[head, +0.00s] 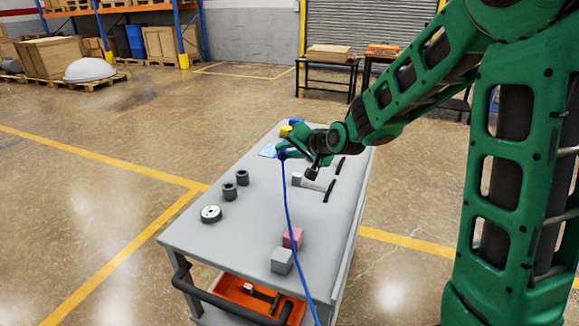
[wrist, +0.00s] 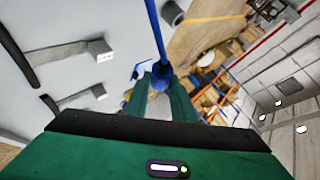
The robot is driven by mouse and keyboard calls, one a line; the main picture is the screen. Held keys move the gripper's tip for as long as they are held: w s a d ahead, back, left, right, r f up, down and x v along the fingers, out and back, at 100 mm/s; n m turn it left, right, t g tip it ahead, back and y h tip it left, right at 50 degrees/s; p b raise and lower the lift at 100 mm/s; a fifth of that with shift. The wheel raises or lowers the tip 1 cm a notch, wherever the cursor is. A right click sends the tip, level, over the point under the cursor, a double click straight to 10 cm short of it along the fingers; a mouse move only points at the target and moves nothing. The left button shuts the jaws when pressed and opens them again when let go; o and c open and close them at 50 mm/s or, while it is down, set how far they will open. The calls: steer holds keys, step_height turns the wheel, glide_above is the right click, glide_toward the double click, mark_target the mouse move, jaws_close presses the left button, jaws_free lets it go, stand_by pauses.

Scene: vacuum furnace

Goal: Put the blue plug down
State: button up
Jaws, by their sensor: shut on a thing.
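The blue plug (head: 282,154) is held at the end of my gripper (head: 287,151), above the far part of the grey cart top (head: 262,208). In the wrist view the green fingers of my gripper (wrist: 161,84) are shut on the blue plug (wrist: 160,77), which they partly hide. A blue cable (head: 289,210) runs from the plug down across the cart and past its near edge. It also shows in the wrist view, rising from the plug. I cannot tell the exact gap between plug and cart top.
Two hammers (head: 314,184) lie right of my gripper. Two dark cylinders (head: 229,191) and a round disc (head: 210,214) stand left. A pink block (head: 292,236) and a grey block (head: 282,262) are near the front. A pale blue sheet (head: 267,151) lies beyond. The cart's middle is mostly clear.

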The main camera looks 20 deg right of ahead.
mark_target(295, 174)
steer(key=w+d+f, duration=0.3)
steer(key=shift+w+d, duration=0.1)
steer(key=shift+d, duration=0.15)
steer(key=shift+f, duration=1.9)
steer(key=shift+f, duration=0.65)
steer(key=o, duration=0.7)
steer(key=shift+f, duration=0.1)
steer(key=shift+o, duration=0.2)
